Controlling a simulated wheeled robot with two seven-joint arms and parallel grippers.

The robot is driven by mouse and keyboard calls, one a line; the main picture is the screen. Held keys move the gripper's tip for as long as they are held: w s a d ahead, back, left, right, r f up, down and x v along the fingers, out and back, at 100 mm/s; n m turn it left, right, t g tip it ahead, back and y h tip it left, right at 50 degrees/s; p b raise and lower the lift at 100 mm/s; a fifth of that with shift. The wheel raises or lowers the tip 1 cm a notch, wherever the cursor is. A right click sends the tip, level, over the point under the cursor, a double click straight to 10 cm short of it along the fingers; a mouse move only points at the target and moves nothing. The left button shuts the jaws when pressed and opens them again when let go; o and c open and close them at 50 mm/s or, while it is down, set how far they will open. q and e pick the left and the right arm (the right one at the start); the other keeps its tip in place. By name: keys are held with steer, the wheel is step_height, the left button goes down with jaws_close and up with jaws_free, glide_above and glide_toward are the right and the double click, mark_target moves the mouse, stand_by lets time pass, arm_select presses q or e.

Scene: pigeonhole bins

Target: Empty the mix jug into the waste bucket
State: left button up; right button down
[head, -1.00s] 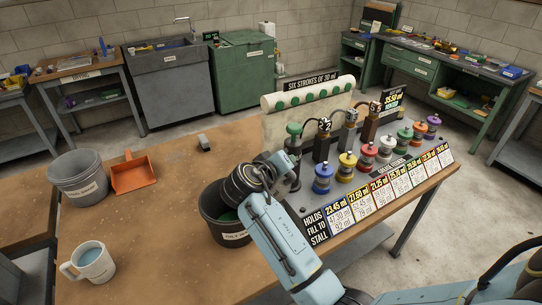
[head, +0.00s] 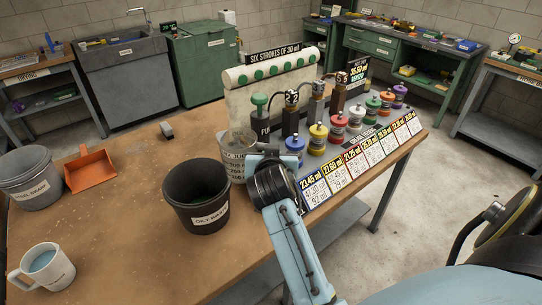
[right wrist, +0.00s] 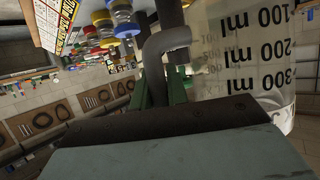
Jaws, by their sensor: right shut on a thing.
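The mix jug (head: 237,160) is a see-through measuring jug beside the back right of the black waste bucket, partly behind my right gripper. It looks roughly upright there. In the right wrist view, the jug (right wrist: 245,60) shows printed ml marks, and my right gripper (right wrist: 166,92) is shut on its grey handle (right wrist: 160,55). I cannot tell whether liquid is in it. My left gripper is not in view.
A grey bucket (head: 30,180) with a swarf label, an orange dustpan (head: 90,170) and a white mug (head: 45,270) of blue liquid stand on the left. A dispenser rack with several coloured-top jars (head: 318,138) stands on the right. The front middle of the bench is clear.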

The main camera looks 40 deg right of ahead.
steer(key=s+d+r+p, duration=0.4)
steer(key=p, duration=0.2)
steer(key=shift+s, duration=0.25)
stand_by(0.4)
steer(key=a+f+n+t+y+b, duration=0.1)
steer(key=a+f+n+y+b, duration=0.2)
steer(key=a+b, duration=0.5)
steer(key=s+a+f+n+t+y+b, duration=0.1)
steer(key=a+f+n+y+b, duration=0.3)
steer(key=a+f+b, duration=0.4)
steer(key=shift+a+t+y, duration=0.4)
steer(key=shift+a, duration=0.35)
